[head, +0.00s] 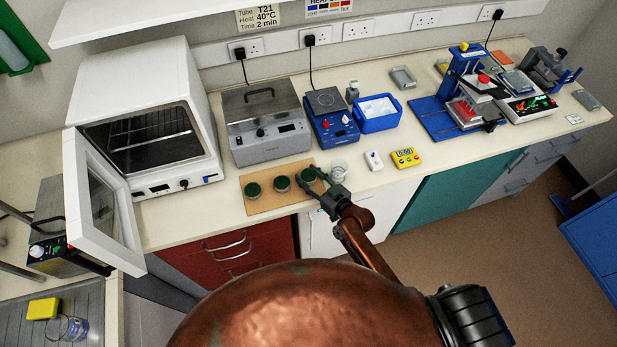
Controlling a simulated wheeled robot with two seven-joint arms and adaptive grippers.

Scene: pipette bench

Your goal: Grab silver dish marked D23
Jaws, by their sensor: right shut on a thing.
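Three small round dishes with dark green insides sit in a row on a tan board on the bench: left (253,190), middle (281,183) and right (308,174). No D23 mark is legible at this size, and I cannot tell which dish bears it. My right gripper (311,181) reaches in from the front, with its fingers around the right dish, shut on it. The dish appears to be at the board's right end; I cannot tell whether it is lifted. My left gripper is out of view.
A clear beaker (338,171) stands close right of my gripper. Behind are a grey bath (264,127), a blue hot plate (331,118) and a blue tray (377,123). An oven (145,110) with its door open stands left. A yellow timer (406,158) lies right.

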